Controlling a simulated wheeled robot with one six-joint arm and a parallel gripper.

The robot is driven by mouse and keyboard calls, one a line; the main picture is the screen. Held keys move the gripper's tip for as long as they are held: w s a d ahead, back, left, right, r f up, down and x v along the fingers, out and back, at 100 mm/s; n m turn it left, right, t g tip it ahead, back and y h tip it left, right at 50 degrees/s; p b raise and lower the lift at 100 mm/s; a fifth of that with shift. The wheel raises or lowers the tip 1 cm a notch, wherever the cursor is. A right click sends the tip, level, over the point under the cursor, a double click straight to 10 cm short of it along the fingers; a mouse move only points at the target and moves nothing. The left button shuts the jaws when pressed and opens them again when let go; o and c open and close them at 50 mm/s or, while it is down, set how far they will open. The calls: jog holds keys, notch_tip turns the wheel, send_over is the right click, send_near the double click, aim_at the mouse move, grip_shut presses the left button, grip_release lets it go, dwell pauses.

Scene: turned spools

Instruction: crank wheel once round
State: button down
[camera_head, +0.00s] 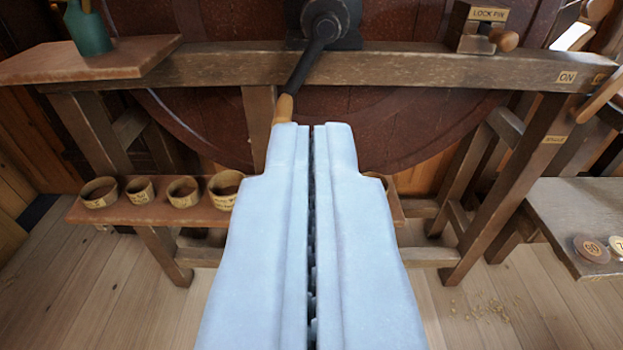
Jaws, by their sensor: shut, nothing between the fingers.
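A large dark red wheel (390,112) stands upright behind a wooden frame. A black crank arm (306,66) runs from a dark hub (326,20) at the top middle, down and a little left. It ends in a light wooden handle (284,108). My gripper (311,126) is pale blue, shut and empty, its fingers pointing toward the wheel. The left fingertip overlaps the lower end of the handle in the picture; I cannot tell whether they touch.
A beam (420,66) crosses in front of the wheel, with a lock pin block (478,30) at right. A low shelf (150,212) holds several round cups. A side table (575,215) with labelled discs stands right. A green bottle (87,30) stands upper left.

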jog(key=c, duration=2.2)
grip_release()
jog(key=c, duration=1.8)
grip_release()
jog(key=o, duration=0.5)
jog(key=w+f+m, duration=0.1)
jog(key=w+f, duration=0.1)
jog(key=w, duration=0.3)
jog(key=w+a+f, duration=0.1)
jog(key=w+f, duration=0.2)
jog(key=w, duration=0.2)
jog(key=w+a+f+m, duration=0.1)
jog(key=w+f, duration=0.1)
jog(key=w, duration=0.3)
jog(key=shift+w+a+f+m+y, duration=0.15)
jog(key=shift+a+m+y, duration=0.05)
jog(key=shift+m+y, duration=0.1)
jog(key=w+a+f+m, duration=0.1)
jog(key=w+f, duration=0.3)
jog(key=w+f+m, duration=0.1)
jog(key=w+f, duration=0.3)
jog(key=w+a+f+m, duration=0.1)
jog(key=w+f, duration=0.2)
jog(key=f, duration=0.1)
jog(key=shift+w+a+f+t, duration=0.3)
jog(key=shift+w+a+f, duration=0.05)
jog(key=shift+w, duration=0.05)
